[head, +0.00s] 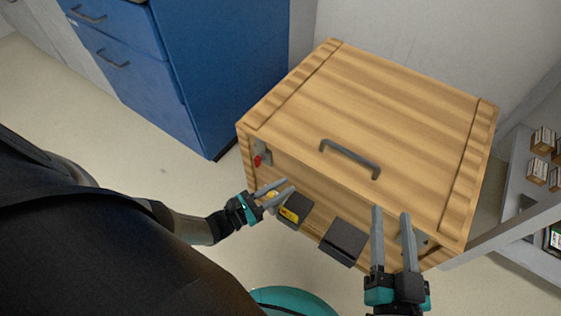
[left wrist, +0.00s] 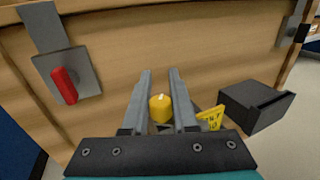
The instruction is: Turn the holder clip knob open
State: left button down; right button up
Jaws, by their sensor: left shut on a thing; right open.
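A yellow round knob (left wrist: 160,107) with a small pale mark on top sits at the front of the wooden cart box. It is between the fingers of my left gripper (left wrist: 160,78), which is shut on it. In the head view the knob (head: 272,195) shows only partly between the fingers of my left gripper (head: 284,187). A yellow tag with dark print (head: 289,215) is right beside it, at a black holder (head: 297,205). My right gripper (head: 392,211) is open and empty, before the box's right front corner.
The wooden box (head: 390,110) has a closed lid with a grey handle (head: 350,158). A latch with a red knob (head: 258,160) is at its left front. A second black holder (head: 343,241) stands right of the first. A blue cabinet (head: 190,60) is behind left; a shelf (head: 522,210) is at right.

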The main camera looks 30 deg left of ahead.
pick_arm(q)
jog(key=shift+w+r, duration=0.1)
dwell(0.5)
jog(key=c, duration=0.7)
grip_release()
jog(key=shift+h, duration=0.3)
jog(key=v, duration=1.5)
